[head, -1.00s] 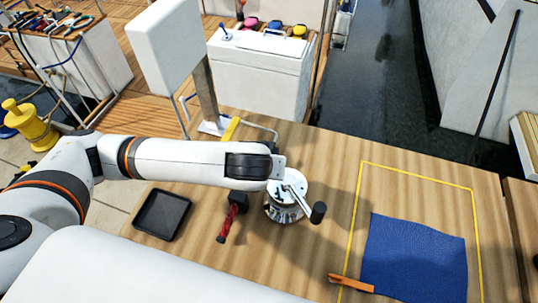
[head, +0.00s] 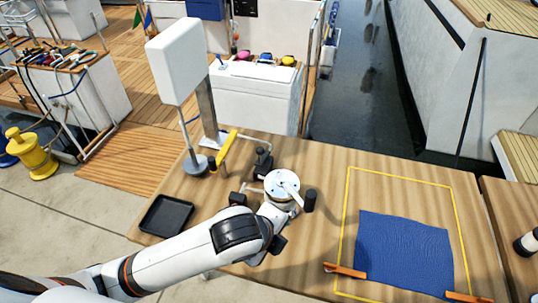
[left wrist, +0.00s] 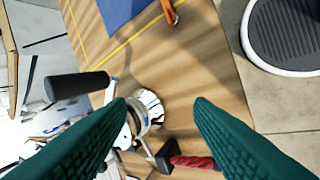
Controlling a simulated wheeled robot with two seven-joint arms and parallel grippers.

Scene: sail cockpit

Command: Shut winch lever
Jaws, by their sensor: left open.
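The winch (head: 282,187) stands on the wooden table, a drum with a pale round top. Its lever (head: 291,193) reaches across the top toward the right and ends in a black upright knob (head: 309,200). My left gripper (head: 279,226) is just in front of the winch, its fingers partly hidden by my arm. In the left wrist view its two green fingers (left wrist: 160,101) are wide apart and empty. The winch (left wrist: 150,108) shows between and beyond them, and the black knob (left wrist: 78,86) lies outside them, to the left. My right gripper is not in view.
A black tray (head: 165,215) lies left. A tool's red handle (left wrist: 192,162) shows near the winch. A black fitting (head: 262,158) and a lamp-like stand (head: 195,165) are behind. A blue cloth (head: 405,250) with orange-handled items lies within yellow lines at right.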

